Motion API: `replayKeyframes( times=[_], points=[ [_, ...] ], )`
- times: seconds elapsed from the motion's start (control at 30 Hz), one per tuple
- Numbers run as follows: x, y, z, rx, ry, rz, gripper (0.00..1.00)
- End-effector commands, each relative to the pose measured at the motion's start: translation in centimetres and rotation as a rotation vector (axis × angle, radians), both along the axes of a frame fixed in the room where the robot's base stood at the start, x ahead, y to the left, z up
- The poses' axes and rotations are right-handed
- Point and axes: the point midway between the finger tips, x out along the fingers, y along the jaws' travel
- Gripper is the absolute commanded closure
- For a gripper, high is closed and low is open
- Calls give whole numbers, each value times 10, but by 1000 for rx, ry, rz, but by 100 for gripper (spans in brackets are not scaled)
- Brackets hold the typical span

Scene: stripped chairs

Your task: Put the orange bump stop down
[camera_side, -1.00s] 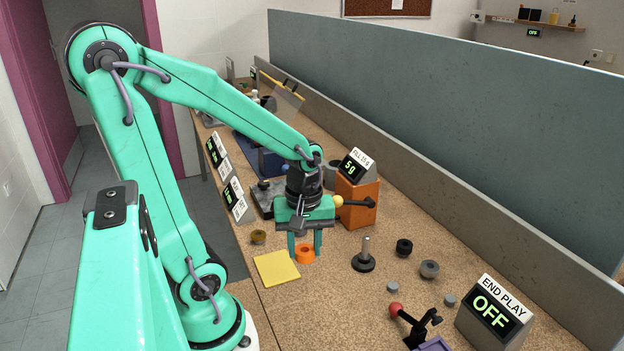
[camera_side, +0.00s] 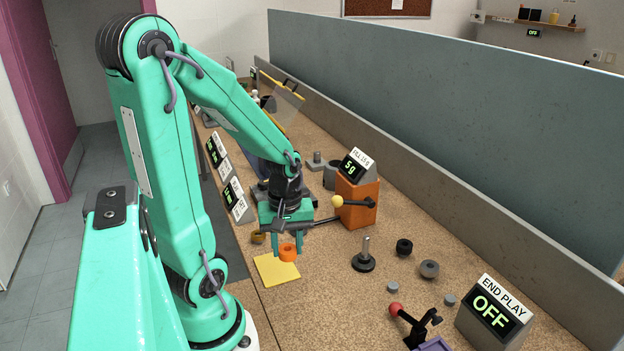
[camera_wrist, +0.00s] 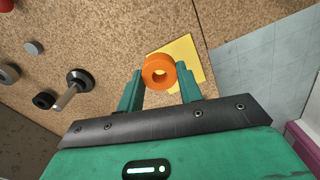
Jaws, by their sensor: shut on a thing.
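In the wrist view the bump stop (camera_wrist: 159,71) sits between the tips of my gripper (camera_wrist: 160,78). It appears over the yellow square (camera_side: 276,269), overlapping its upper right part in the side view. The yellow square also shows behind it in the wrist view (camera_wrist: 184,50). I cannot tell exactly how high above the surface it is.
An orange box with a display (camera_side: 356,200) stands right of my gripper, with a yellow-knobbed lever (camera_side: 338,201) beside it. A brown ring (camera_side: 258,237) lies close left. A dark-based post (camera_side: 364,256), a black ring (camera_side: 404,247) and a grey ring (camera_side: 429,269) lie right.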

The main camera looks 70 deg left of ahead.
Motion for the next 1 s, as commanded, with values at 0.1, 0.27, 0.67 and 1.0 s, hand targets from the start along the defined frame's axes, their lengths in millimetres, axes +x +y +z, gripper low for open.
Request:
replayKeyframes(
  times=[0.1,0.27,0.67,1.0],
  points=[
    [-4,14,-9,-1,2,6,100],
    [-8,32,-20,-2,1,5,100],
    [-13,58,-35,1,-1,0,100],
    [-13,57,-45,-2,1,0,100]
  ],
)
